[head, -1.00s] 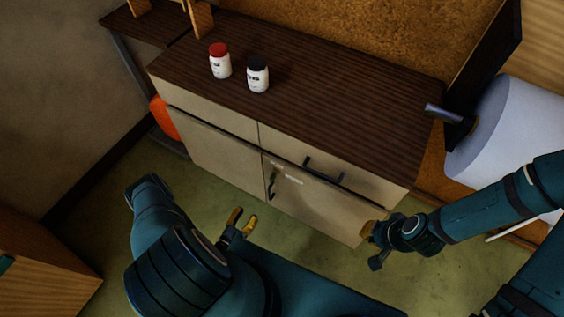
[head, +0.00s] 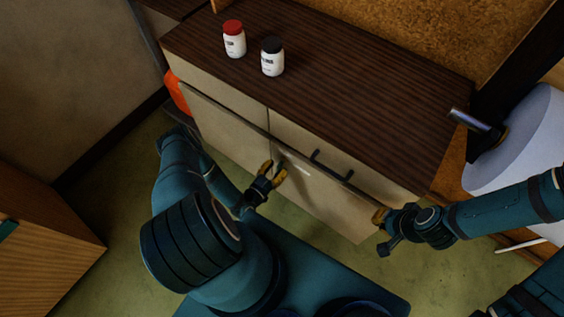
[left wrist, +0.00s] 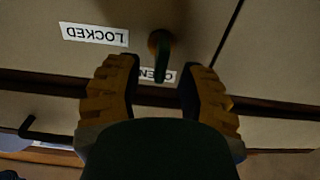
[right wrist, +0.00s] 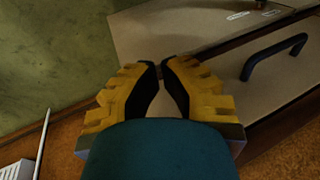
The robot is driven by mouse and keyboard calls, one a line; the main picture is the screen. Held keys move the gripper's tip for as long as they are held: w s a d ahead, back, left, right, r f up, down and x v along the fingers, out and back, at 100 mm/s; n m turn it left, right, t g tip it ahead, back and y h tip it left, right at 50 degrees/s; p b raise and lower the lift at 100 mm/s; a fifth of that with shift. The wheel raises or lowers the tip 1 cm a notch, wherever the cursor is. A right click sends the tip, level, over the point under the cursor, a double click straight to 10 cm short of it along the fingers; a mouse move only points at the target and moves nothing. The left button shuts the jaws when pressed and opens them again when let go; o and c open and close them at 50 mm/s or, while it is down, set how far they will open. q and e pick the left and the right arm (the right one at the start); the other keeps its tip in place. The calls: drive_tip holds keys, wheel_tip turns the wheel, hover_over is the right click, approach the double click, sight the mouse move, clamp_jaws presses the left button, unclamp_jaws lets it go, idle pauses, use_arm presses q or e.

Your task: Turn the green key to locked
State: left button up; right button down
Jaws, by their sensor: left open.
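The key (left wrist: 161,58) shows in the left wrist view as a dark greenish bar on a round brownish lock in the cabinet door (head: 310,195). Its bar points down in that picture, over the OPEN label (left wrist: 169,76), which it partly hides. The LOCKED label (left wrist: 95,34) is upside down to the left of the key there. My left gripper (head: 273,168) is open at the door, its fingers on either side of the key's end in the left wrist view; contact is not visible.
A dark drawer handle (head: 332,165) sticks out close to the right of my left gripper. A red-capped jar (head: 235,42) and a black-capped jar (head: 272,60) stand on the cabinet top (head: 370,90). A large white roll (head: 520,140) is at the right.

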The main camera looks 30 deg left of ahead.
sight(282, 162)
use_arm(q)
drive_tip(key=shift+w+d, duration=0.15)
drive_tip(key=shift+w, duration=1.65)
clamp_jaws()
